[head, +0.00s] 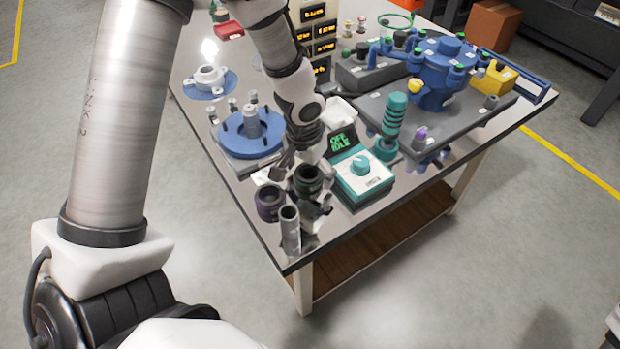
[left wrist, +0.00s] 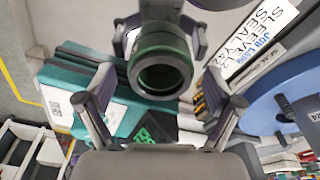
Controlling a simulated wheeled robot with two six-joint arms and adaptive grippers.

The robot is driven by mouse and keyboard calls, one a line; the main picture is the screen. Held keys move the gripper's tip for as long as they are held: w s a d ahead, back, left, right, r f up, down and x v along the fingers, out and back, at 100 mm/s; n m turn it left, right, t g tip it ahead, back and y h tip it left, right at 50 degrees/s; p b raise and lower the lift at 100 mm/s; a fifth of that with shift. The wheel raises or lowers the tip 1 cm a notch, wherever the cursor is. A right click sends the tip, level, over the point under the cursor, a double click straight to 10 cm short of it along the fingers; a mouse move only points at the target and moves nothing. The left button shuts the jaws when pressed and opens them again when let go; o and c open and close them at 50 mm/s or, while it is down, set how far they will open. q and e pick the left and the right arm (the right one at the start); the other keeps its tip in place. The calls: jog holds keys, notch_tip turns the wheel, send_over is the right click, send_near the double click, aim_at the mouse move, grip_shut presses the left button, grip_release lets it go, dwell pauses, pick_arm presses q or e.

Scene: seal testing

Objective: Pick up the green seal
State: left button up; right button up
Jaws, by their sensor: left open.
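A dark green, ring-mouthed cylinder, which I take as the green seal (head: 308,179), stands at the near end of the table. A dark purple one (head: 268,202) and a narrow grey tube (head: 290,230) stand close beside it. My left gripper (head: 298,163) is over the near end, right by the green seal. In the left wrist view, the green seal (left wrist: 160,75) shows its round open mouth between the spread fingers of my left gripper (left wrist: 160,45). The fingers are open, and contact with the seal cannot be told. The right gripper is not in view.
A teal control box (head: 361,178) with a knob and lit display stands close on the right. A blue round fixture (head: 250,135) is behind on the left. A teal ribbed post (head: 393,120) and a blue pump on a grey plate (head: 440,75) fill the right side.

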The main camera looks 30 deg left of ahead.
pick_arm(q)
jog(key=shift+c, duration=1.4)
jog(key=c, duration=1.1)
